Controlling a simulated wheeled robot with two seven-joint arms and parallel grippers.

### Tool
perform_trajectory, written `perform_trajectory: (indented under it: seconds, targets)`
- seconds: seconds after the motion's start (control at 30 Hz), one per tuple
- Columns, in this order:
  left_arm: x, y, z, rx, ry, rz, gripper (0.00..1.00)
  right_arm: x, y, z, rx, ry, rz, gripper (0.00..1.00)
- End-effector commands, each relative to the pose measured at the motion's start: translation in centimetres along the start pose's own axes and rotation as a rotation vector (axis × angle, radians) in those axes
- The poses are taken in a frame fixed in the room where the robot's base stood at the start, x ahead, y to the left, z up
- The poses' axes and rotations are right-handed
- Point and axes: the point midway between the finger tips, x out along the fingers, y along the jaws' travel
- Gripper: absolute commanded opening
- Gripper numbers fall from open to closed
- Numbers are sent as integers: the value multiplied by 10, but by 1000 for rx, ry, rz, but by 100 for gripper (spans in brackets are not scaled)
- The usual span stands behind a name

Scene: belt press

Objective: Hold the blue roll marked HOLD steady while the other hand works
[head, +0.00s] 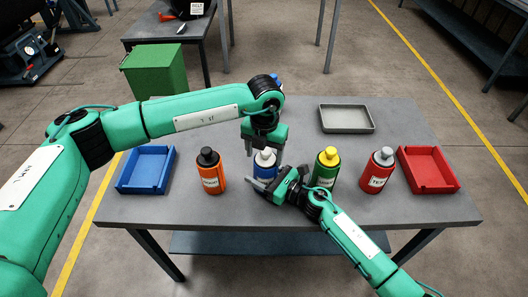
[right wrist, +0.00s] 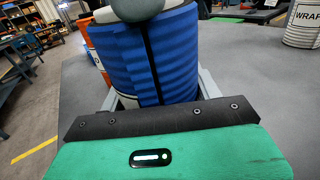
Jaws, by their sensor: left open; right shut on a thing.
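The blue roll (head: 264,166) with a pale grey top stands upright on the grey table, near the middle front. It fills the upper middle of the right wrist view (right wrist: 145,60); its HOLD marking is not readable. My right gripper (head: 267,180) is shut on the blue roll low on its body, with a finger on each side. My left gripper (head: 263,148) is open, pointing down just above and around the roll's top. I cannot tell whether it touches the top.
An orange bottle (head: 211,176) stands left of the roll. A green bottle (head: 325,172) and a red bottle (head: 376,174) stand right. A blue tray (head: 146,187), a red tray (head: 432,187) and a grey tray (head: 346,130) lie on the table. A WRAP-marked cylinder (right wrist: 303,25) shows too.

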Motion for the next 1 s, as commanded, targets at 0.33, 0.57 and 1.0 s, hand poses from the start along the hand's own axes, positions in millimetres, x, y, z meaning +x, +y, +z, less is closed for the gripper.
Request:
perform_trajectory:
  seconds: [0.33, 0.57, 1.0]
  targets:
    - [-15, -2, -2, 5, 4, -2, 77, 2, 2, 0, -2, -2, 5, 27]
    - [-30, -2, -1, 4, 2, -2, 77, 1, 2, 0, -1, 0, 3, 27]
    - [-58, -2, -1, 3, 0, -2, 77, 0, 1, -2, -1, 2, 1, 27]
